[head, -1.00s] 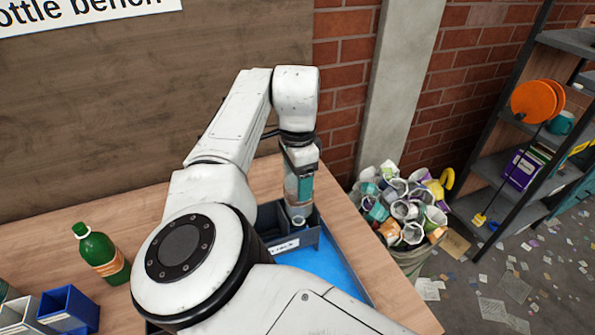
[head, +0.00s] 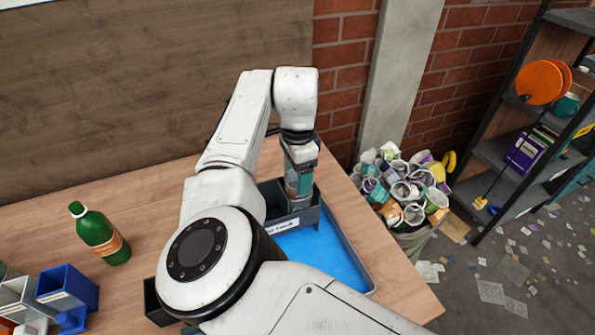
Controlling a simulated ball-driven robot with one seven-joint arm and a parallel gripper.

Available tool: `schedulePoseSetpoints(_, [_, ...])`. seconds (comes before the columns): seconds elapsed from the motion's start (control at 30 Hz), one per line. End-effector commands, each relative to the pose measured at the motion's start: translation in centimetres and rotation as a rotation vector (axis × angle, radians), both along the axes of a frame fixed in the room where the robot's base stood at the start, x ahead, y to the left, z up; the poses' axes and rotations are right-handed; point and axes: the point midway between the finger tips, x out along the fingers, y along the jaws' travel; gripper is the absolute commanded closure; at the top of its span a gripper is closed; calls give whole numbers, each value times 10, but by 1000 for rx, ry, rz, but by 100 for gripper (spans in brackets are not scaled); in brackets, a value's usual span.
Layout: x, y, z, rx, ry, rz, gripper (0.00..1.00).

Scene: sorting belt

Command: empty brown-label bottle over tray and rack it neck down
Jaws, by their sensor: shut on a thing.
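My gripper (head: 300,180) is shut on a clear, greyish bottle (head: 300,203). The bottle is nearly upright, its lower end down in the dark grey rack (head: 312,215). The rack wall hides that end, and I cannot tell if it touches the bottom. Teal shows beside the bottle at the jaws; no brown label can be made out on it. The rack has a white label on its front and stands at the back of the blue-floored tray (head: 325,258). My arm hides part of the tray and rack.
A green bottle (head: 97,235) with an orange-brown label stands on the wooden bench (head: 150,215) at left. Blue and grey bins (head: 68,285) are at the front left. A full bin of crumpled cups (head: 405,195) stands right of the bench. A shelf (head: 520,150) is far right.

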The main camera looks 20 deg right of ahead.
Motion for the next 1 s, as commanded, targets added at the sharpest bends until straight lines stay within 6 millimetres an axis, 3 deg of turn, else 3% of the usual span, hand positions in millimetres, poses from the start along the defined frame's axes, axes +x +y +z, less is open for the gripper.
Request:
schedulePoseSetpoints(0.03, [0,0,0,0,0,0,63])
schedulePoseSetpoints(0.07, [0,0,0,0,0,0,29])
schedulePoseSetpoints(0.37, [0,0,0,0,0,0,0])
schedulePoseSetpoints(0.7, [0,0,6,-1,-1,0,0])
schedulePoseSetpoints(1.0, [0,-1,56,-1,-3,-1,0])
